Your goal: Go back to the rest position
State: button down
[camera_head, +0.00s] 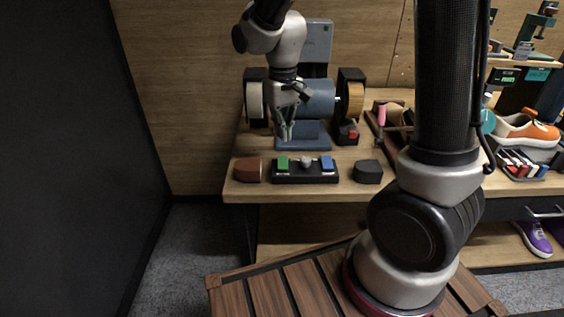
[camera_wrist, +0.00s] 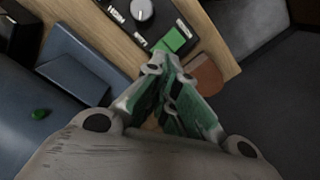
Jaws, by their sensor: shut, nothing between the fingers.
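My gripper (camera_head: 287,131) hangs above the wooden workbench (camera_head: 230,188), in front of the bench grinder (camera_head: 318,97). In the wrist view my gripper (camera_wrist: 172,66) has its fingers together with nothing between them. Just beyond the fingertips in that view lie the green block (camera_wrist: 174,40) of the control box and a brown rounded block (camera_wrist: 207,75). I cannot tell the exact gap between the fingertips and the bench top.
The black control box (camera_head: 305,178) has green and blue blocks and a grey knob. A dark block (camera_head: 367,171) sits right of it. An orange sneaker (camera_head: 527,129) stands at the right, a purple shoe (camera_head: 534,238) below. A dark wall (camera_head: 70,150) bounds the left.

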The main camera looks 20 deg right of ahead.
jog(key=shift+r, duration=0.1)
dwell(0.3)
jog(key=s+d+r+m+t, duration=0.1)
jog(key=s+d+r+t, duration=0.1)
jog(key=s+d+r, duration=0.5)
jog(key=s+d+r+m+t, duration=0.1)
jog(key=s+d+r+t, duration=0.1)
jog(key=s+d+r, duration=0.5)
jog(key=s+d, duration=0.1)
jog(key=s, duration=0.4)
